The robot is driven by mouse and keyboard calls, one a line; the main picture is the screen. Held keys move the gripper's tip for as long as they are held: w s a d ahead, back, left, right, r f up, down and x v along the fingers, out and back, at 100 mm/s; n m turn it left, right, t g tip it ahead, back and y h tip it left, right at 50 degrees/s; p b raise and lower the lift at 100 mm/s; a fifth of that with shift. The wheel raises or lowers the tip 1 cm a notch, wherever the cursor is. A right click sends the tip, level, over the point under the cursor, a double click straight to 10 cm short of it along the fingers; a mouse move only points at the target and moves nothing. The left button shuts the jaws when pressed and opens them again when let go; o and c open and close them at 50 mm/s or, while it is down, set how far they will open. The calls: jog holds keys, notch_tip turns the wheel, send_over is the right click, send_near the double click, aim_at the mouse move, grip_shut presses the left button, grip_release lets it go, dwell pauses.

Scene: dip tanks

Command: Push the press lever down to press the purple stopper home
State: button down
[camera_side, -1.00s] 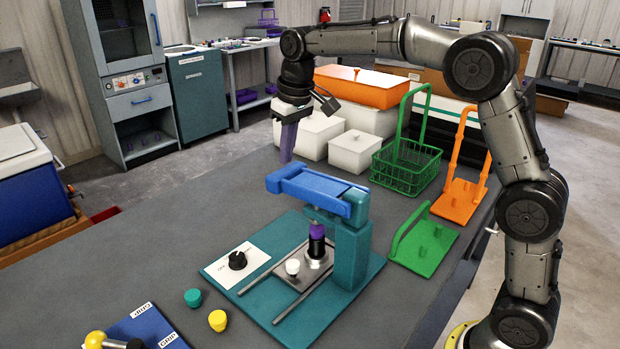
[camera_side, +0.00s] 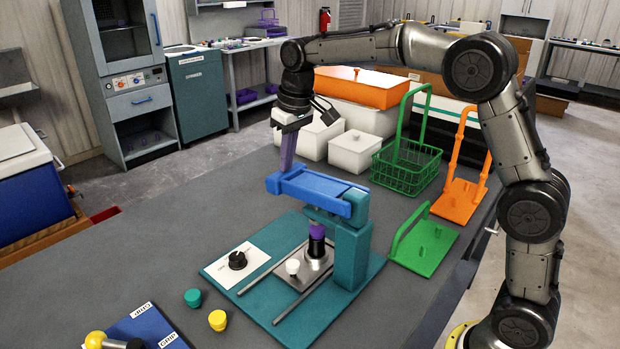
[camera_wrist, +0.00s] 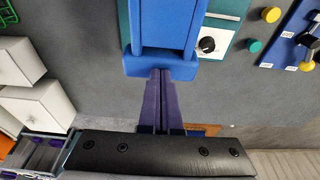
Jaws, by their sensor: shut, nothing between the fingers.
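The blue press lever (camera_side: 318,190) lies roughly level on top of the teal press (camera_side: 351,250). Its handle end points to the back left, and it also shows in the wrist view (camera_wrist: 162,25). The purple stopper (camera_side: 317,230) sits on a dark vial on the press's plate, under the lever. My gripper (camera_side: 285,168) is shut and empty, pointing down, with its purple fingertips at the lever's handle end. In the wrist view its fingertips (camera_wrist: 160,74) meet the handle bar's edge; whether they touch it I cannot tell.
A black knob (camera_side: 237,260) and a white stopper (camera_side: 292,267) are on the press base. Teal (camera_side: 192,297) and yellow (camera_side: 217,320) stoppers stand in front. A green basket (camera_side: 407,168) and white boxes (camera_side: 355,151) stand behind.

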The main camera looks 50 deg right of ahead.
aim_at(289, 172)
jog(key=shift+s+x, duration=0.2)
jog(key=shift+x, duration=0.9)
jog(key=shift+s+f, duration=0.15)
jog(key=shift+f, duration=0.25)
jog(key=shift+s+f, duration=0.15)
jog(key=shift+f, duration=0.35)
jog(key=w+v, duration=0.2)
jog(key=v, duration=1)
jog(key=shift+w+r, duration=0.3)
jog(key=shift+r, duration=0.35)
dwell(0.4)
